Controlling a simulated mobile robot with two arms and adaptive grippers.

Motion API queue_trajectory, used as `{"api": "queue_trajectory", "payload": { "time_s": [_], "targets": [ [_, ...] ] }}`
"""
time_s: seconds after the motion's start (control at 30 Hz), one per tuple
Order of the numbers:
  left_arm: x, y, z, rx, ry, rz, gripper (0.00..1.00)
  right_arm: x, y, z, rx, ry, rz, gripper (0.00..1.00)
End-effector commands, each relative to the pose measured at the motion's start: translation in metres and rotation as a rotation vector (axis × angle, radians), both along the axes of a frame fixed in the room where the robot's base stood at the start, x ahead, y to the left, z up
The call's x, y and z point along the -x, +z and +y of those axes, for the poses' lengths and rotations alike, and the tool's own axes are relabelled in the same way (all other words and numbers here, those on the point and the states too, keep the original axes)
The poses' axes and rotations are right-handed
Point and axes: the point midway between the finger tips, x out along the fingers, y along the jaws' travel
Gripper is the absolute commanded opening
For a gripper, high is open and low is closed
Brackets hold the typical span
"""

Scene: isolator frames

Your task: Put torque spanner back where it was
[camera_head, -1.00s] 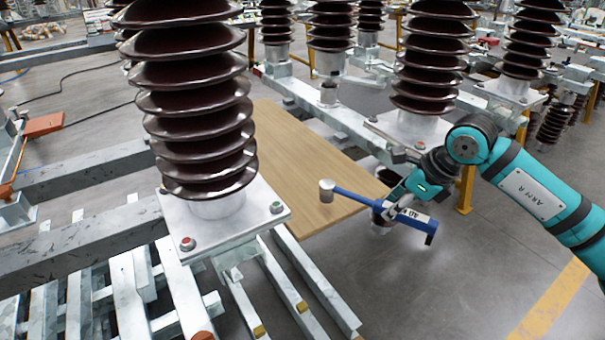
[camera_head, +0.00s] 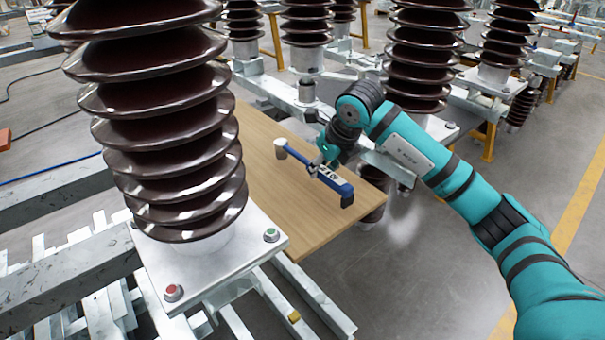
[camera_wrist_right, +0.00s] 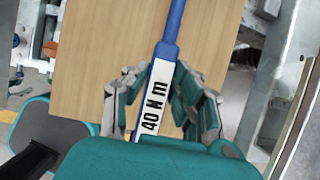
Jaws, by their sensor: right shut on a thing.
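The torque spanner (camera_head: 330,180) is blue with a white label and a pale socket head at its left end. My right gripper (camera_head: 322,168) is shut on its labelled handle and holds it over the wooden board (camera_head: 262,185). In the right wrist view the spanner (camera_wrist_right: 172,30) runs up the picture between the fingers of my right gripper (camera_wrist_right: 160,95), and its label reads "40 N m". I cannot tell whether the spanner touches the board. My left gripper is not in view.
A large brown ribbed insulator (camera_head: 165,115) on a bolted metal plate (camera_head: 225,262) stands close at the left. More insulators (camera_head: 425,50) stand on steel beams behind the board. Grey floor (camera_head: 415,265) is free at the front right.

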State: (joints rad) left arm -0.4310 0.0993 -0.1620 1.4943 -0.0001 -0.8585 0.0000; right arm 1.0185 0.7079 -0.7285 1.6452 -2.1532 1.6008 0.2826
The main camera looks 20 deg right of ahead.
Motion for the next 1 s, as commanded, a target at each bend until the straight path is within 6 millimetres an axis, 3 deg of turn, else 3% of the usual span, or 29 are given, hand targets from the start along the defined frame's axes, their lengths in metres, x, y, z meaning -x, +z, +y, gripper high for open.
{"api": "queue_trajectory", "payload": {
  "time_s": [0.1,0.23,0.37,0.63,0.83,0.87,1.0],
  "targets": [
    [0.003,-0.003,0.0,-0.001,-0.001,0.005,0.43,-0.018,0.001,0.02,-0.004,0.003,-0.005,0.0],
    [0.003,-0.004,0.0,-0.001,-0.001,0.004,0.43,-0.029,-0.001,0.03,-0.002,0.001,-0.004,0.0],
    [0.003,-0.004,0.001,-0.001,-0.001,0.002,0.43,-0.033,-0.005,0.033,0.0,0.0,-0.004,0.0],
    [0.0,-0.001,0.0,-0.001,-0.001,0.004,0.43,-0.032,-0.037,0.033,-0.001,0.001,-0.003,0.0],
    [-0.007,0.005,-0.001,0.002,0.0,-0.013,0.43,-0.032,-0.038,0.032,-0.001,0.001,-0.004,0.0],
    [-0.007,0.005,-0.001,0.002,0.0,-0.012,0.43,-0.031,-0.04,0.032,0.001,0.001,0.001,0.27],
    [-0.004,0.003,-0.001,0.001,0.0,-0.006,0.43,-0.031,-0.04,0.032,0.001,0.001,0.001,0.45]
  ]
}}
